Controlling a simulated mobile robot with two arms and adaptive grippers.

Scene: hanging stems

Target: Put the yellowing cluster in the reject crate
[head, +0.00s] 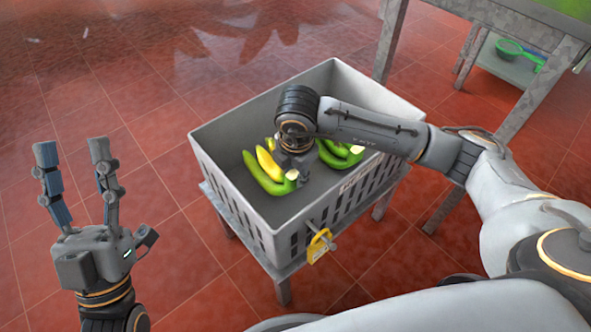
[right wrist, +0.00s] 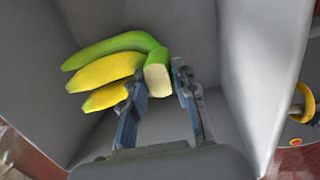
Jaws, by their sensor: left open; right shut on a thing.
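The yellowing cluster (head: 268,163) is inside the grey crate (head: 232,212), with green and yellow fruit and a pale cut stem. In the right wrist view the cluster (right wrist: 108,70) shows one green and two yellow bananas. My right gripper (right wrist: 158,76) is shut on its stem end, with one finger on each side. In the head view the right gripper (head: 294,166) is low inside the crate, partly hidden by its own wrist. My left gripper (head: 72,150) is open and empty, left of the crate, fingers up.
Other green bananas (head: 340,154) lie in the crate right of my right gripper. The crate stands on a low grey stand, with a yellow tag-like thing (head: 320,245) on its near side. A table (head: 545,38) stands at upper right. Red tiled floor is clear at left.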

